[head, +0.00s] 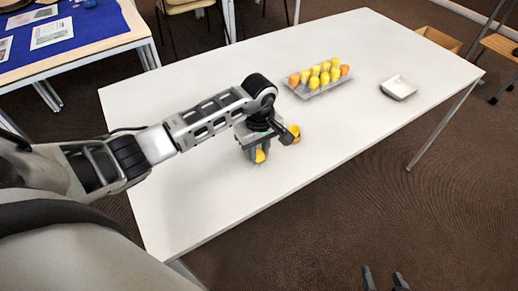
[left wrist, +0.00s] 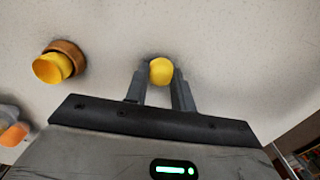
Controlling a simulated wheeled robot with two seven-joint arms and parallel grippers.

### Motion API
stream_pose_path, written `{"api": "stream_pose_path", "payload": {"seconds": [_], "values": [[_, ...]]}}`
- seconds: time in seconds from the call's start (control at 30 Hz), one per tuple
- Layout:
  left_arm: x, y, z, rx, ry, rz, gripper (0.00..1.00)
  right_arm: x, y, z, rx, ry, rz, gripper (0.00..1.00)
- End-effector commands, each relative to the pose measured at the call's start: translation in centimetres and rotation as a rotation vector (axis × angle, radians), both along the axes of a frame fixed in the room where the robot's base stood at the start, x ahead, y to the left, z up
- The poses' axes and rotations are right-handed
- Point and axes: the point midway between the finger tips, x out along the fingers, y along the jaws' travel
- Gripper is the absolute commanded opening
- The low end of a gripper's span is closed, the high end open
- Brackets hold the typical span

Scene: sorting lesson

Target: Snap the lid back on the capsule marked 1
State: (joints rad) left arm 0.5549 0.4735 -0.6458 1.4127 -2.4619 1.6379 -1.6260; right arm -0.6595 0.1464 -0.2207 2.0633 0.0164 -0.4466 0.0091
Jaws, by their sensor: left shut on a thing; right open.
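My left gripper (head: 258,158) is shut on a small rounded yellow piece (left wrist: 161,71), which looks like a capsule lid. The piece also shows in the head view (head: 260,156), low over or on the white table. Just beyond it stands a yellow capsule part in a brown ring-like holder (left wrist: 55,65), apart from the gripper; it also shows in the head view (head: 296,138), partly hidden by my left arm. No number can be read on any piece. My right gripper (head: 384,277) is open and empty at the bottom edge, clear of the table.
A grey tray (head: 301,92) with several yellow and orange capsules stands toward the back of the white table (head: 220,207). An empty small white dish (head: 398,90) is to its right. The table's front and right areas are clear. A blue-topped table with papers is at the far left.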

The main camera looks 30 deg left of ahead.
Motion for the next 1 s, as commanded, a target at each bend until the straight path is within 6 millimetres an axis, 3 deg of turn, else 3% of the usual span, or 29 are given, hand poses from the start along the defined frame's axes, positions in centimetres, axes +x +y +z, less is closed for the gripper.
{"api": "stream_pose_path", "payload": {"seconds": [0.63, 1.0], "values": [[0.1, 0.1, 5.7, 0.001, -0.002, 0.0, 0.15, -0.2, -0.1, 3.8, -0.004, 0.004, 0.002, 0.52], [0.0, 0.0, 6.3, 0.001, -0.001, 0.0, 0.14, -0.2, -0.1, 4.2, -0.004, 0.004, 0.002, 0.52]]}}
